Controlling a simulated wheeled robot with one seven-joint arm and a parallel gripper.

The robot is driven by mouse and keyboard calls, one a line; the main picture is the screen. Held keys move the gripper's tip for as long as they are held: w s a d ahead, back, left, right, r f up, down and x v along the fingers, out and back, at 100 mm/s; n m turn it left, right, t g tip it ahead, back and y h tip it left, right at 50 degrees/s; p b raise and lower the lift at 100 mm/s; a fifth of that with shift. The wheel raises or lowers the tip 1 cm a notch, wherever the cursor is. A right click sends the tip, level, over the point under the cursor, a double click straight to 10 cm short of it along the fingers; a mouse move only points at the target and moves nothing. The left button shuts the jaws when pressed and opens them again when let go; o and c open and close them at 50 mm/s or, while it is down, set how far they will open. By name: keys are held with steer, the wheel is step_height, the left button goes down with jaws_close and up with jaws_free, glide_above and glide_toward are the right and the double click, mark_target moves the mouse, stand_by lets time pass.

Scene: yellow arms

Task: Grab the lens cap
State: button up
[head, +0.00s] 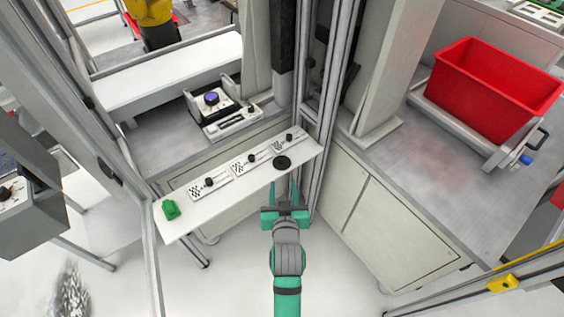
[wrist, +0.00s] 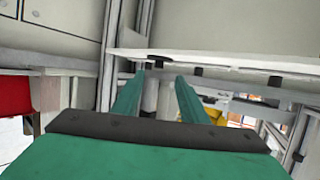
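A flat round black disc, which looks like the lens cap (head: 282,162), lies on a narrow white shelf (head: 232,197) near its right end in the head view. My gripper (head: 285,190) is green, just in front of the shelf edge, nearest the disc. In the wrist view, which appears upside down, the two fingers of my gripper (wrist: 160,76) are spread with nothing between them. A dark flat shape at the shelf edge, probably the lens cap (wrist: 155,58), shows just beyond the fingertips. I cannot tell the exact gap between fingers and cap.
A red bin (head: 490,88) stands on the right bench. The floor in front is clear.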

steer(key=w+r, duration=0.1)
steer(key=w, duration=0.1)
glide_toward(282, 159)
steer(key=w, duration=0.3)
steer(key=shift+f+x, duration=0.25)
steer(key=shift+x, duration=1.15)
steer(key=shift+f+x, duration=0.25)
steer(key=shift+x, duration=1.1)
steer(key=shift+s, duration=0.3)
jaws_close()
